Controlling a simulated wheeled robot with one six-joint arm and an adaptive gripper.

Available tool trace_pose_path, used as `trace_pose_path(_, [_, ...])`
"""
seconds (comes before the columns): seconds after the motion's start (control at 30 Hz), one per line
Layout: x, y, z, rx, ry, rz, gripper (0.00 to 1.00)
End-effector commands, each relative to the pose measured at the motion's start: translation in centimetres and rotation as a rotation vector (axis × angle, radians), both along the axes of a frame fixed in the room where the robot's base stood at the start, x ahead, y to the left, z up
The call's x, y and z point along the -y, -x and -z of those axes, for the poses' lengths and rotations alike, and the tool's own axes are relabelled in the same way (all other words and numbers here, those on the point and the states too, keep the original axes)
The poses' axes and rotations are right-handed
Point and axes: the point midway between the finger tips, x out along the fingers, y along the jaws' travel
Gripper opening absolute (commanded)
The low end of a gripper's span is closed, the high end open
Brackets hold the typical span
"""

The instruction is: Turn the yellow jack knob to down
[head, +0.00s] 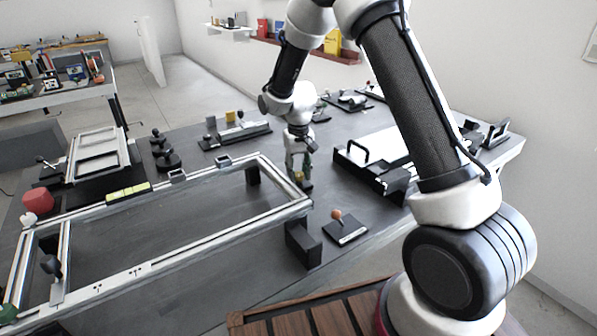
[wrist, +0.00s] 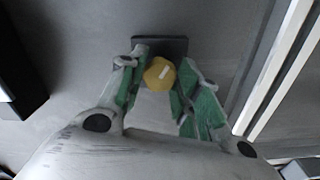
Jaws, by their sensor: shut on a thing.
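The yellow jack knob (wrist: 159,73) shows in the wrist view between the green fingertips of my gripper (wrist: 158,84). It is round, with a short white mark on its face that slants slightly from upright. A dark square base (wrist: 174,46) shows behind it. The fingers are closed in on both sides of the knob. In the head view, my gripper (head: 300,174) points down at the table beside the right end of the metal frame (head: 262,158). Only a little yellow of the knob shows there, mostly hidden by the fingers.
A lever with an orange ball (head: 337,214) stands on a dark plate to the right of the frame. A black-handled fixture (head: 352,152) stands to the right of my gripper. Bare table lies inside the frame.

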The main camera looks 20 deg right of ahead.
Motion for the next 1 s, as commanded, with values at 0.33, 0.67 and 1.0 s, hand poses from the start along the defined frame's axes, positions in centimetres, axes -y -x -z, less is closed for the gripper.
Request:
trace_pose_path(0.33, [0.04,-0.07,-0.06,0.002,0.000,-0.296,0.09])
trace_pose_path(0.67, [0.07,-0.09,-0.06,0.002,0.000,-0.471,0.09])
trace_pose_path(1.0, [0.08,-0.10,-0.06,0.002,0.000,-0.526,0.09])
